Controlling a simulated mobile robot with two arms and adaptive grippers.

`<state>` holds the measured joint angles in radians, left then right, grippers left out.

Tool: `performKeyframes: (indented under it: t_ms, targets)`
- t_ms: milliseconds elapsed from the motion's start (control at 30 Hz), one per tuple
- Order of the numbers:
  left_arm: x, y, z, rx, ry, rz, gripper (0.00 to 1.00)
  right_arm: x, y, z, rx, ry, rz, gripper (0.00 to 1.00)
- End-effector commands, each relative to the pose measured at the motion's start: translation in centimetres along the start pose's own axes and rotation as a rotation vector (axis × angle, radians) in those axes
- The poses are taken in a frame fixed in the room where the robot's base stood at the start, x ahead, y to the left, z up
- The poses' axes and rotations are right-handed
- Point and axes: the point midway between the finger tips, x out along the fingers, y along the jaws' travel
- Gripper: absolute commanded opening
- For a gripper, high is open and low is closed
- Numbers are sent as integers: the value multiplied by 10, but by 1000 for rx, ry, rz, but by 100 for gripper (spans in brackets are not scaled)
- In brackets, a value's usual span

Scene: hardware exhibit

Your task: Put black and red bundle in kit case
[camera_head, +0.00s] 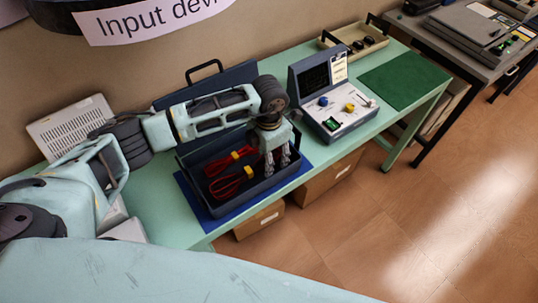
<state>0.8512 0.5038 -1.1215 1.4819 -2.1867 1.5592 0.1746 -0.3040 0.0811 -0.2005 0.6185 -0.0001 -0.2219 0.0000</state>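The dark blue kit case (213,207) stands open on the green table, its lid (225,77) raised behind it. Two bundles with yellow ties lie inside on the left and middle: an upper one (222,165) and a lower one (226,187). Both look red; black strands are hard to tell from the dark case floor. My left gripper (278,163) points down over the right end of the case. Its fingers are apart, with nothing seen between them. It hides that end of the case. My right gripper is out of view.
A blue mat (187,190) lies under the case. Right of it stand a grey instrument console (335,118), a green mat (405,80) and a beige tray (343,40) with dark items. A white vented box (70,125) stands at the left.

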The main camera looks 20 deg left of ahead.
Motion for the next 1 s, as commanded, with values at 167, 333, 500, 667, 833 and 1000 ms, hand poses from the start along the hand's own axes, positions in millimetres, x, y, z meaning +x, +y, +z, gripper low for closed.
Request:
performKeyframes:
  t_ms: [167, 333, 500, 667, 833, 1000]
  targets:
    - [1, 0, 0, 0, 0, 0, 50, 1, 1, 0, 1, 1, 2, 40]
    - [1, 0, 0, 0, 0, 0, 56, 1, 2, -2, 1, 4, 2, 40]
    - [1, 0, 0, 0, 0, 0, 56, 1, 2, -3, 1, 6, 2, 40]
    - [-9, 0, 0, 0, -1, 0, 56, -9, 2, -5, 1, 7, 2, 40]
    - [-32, 1, 2, 1, -7, 3, 56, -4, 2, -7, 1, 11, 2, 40]
    - [-72, 1, 1, 2, -5, 5, 56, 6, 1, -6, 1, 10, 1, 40]
